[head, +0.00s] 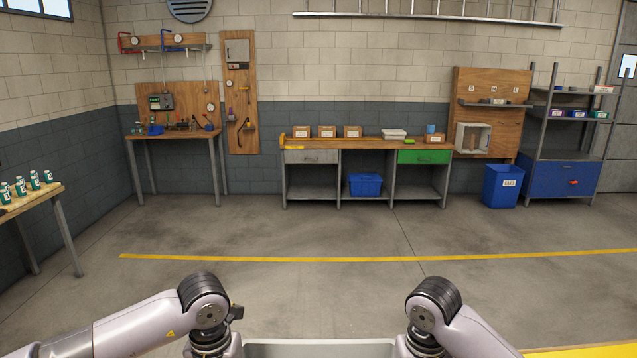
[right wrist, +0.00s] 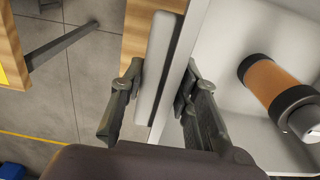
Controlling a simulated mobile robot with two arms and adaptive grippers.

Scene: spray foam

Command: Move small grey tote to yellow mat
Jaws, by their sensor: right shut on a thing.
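The small grey tote (head: 320,349) shows at the bottom of the head view, between my two arms, with only its upper part visible. In the right wrist view its grey wall (right wrist: 160,68) stands between the fingers of my right gripper (right wrist: 158,88), which is shut on it. An orange-brown canister (right wrist: 270,85) with a black band and grey end lies inside the tote. A yellow surface, likely the mat (head: 590,352), shows at the bottom right of the head view. My left gripper is below the head view; only its arm and wrist show. The tote's underside is hidden.
A wooden edge (right wrist: 135,35) shows beside the tote, and another wooden surface (right wrist: 10,50) lies at far left, with open floor (right wrist: 75,70) between. Ahead, the floor is clear up to a workbench (head: 370,143). A table with several bottles (head: 20,187) stands at left.

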